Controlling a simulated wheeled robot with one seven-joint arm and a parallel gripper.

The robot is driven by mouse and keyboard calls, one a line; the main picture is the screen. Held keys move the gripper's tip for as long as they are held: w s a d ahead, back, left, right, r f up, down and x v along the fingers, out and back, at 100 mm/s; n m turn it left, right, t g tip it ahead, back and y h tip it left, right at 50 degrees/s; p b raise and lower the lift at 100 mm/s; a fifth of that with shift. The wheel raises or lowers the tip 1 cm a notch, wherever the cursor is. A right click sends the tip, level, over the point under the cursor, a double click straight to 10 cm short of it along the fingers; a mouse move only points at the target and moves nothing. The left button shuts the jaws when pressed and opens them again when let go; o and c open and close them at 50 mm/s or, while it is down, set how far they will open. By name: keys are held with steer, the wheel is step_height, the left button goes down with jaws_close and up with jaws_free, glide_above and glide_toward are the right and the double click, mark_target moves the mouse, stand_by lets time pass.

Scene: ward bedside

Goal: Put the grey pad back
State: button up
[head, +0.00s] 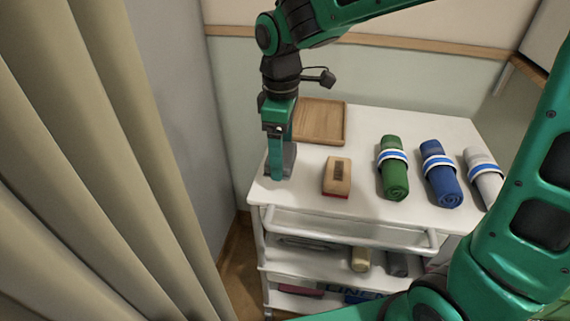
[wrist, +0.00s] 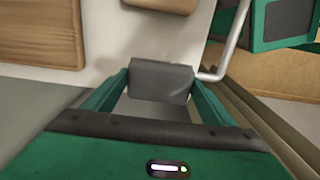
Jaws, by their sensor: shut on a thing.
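My gripper (head: 281,168) points down over the near left corner of the white cart top (head: 365,218). It is shut on the grey pad (head: 290,158), which shows beside the green finger. In the wrist view the grey pad (wrist: 161,80) sits between the two green fingers (wrist: 153,91). The pad is upright in the head view, with its lower edge at or just above the cart top; I cannot tell whether it touches. Part of it is hidden by a finger.
A wooden tray (head: 319,139) lies behind my gripper. A tan block with a red base (head: 337,177) is to the right, then rolled green (head: 394,172), blue (head: 440,178) and grey (head: 483,170) towels. A curtain (head: 110,160) hangs at left. Lower shelves (head: 340,268) hold several things.

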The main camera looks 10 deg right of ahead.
mark_target(288, 150)
steer(key=shift+w+d+f, duration=0.25)
steer(key=shift+d+f, duration=0.15)
steer(key=shift+d, duration=0.25)
steer(key=shift+f, duration=2.05)
steer(key=o, duration=0.9)
step_height(288, 150, up, 12)
steer(key=shift+r, duration=0.1)
